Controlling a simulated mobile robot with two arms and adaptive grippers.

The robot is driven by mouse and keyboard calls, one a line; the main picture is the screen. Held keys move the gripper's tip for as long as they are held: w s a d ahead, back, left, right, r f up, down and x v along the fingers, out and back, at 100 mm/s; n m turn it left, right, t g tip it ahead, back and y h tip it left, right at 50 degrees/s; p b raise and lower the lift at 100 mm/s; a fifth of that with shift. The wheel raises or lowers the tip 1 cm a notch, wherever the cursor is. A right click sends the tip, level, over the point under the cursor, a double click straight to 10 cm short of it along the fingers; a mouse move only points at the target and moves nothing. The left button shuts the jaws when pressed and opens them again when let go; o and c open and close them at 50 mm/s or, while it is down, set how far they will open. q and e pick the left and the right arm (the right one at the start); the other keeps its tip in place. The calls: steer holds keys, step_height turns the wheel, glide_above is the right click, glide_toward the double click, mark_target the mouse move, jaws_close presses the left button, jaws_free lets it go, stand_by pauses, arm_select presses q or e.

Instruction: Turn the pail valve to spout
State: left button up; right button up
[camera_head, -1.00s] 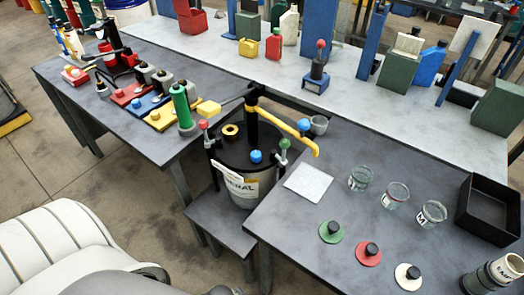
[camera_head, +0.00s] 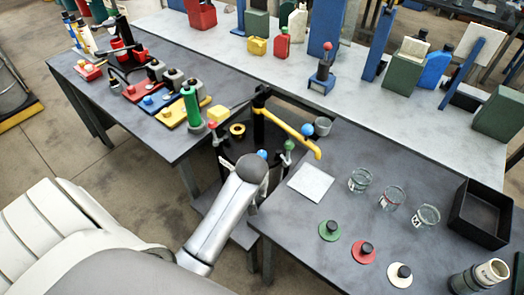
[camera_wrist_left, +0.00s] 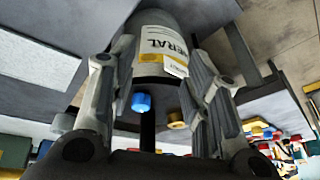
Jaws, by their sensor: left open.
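The black-lidded pail (camera_head: 288,174) stands between the two dark tables, its front mostly covered by my left arm. A pump column with a yellow spout (camera_head: 290,127) rises from it. A blue knob (camera_head: 308,129) shows beside the spout, and a second blue knob (camera_head: 262,154) sits lower, over the lid. I cannot tell which is the valve's. In the left wrist view, my left gripper (camera_wrist_left: 150,66) is open, with the pail's labelled wall (camera_wrist_left: 155,50) and a blue knob (camera_wrist_left: 141,103) between its spread fingers. My right gripper is out of view.
On the right table are a white pad (camera_head: 311,184), glass beakers (camera_head: 391,199), coloured discs with black knobs (camera_head: 329,230) and a black open box (camera_head: 483,214). A green bottle (camera_head: 192,106) stands left of the pail. Red and green knobs flank the pail.

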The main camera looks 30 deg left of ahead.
mark_target(262, 153)
arm_select(q)
steer(key=w+a+r+n, duration=0.2)
steer(key=w+r+n, duration=0.1)
steer(key=w, duration=0.4)
steer(key=w+a+r+n, duration=0.2)
steer(key=w+n, duration=0.1)
steer(key=w, duration=0.4)
steer(key=shift+g+y, duration=0.3)
steer(key=p+x, duration=0.1)
steer(key=x, duration=0.7)
steer(key=shift+a, duration=0.1)
steer(key=shift+x, duration=1.25)
steer(key=c, duration=0.7)
steer(key=shift+m, duration=0.3)
steer(key=shift+c, duration=0.2)
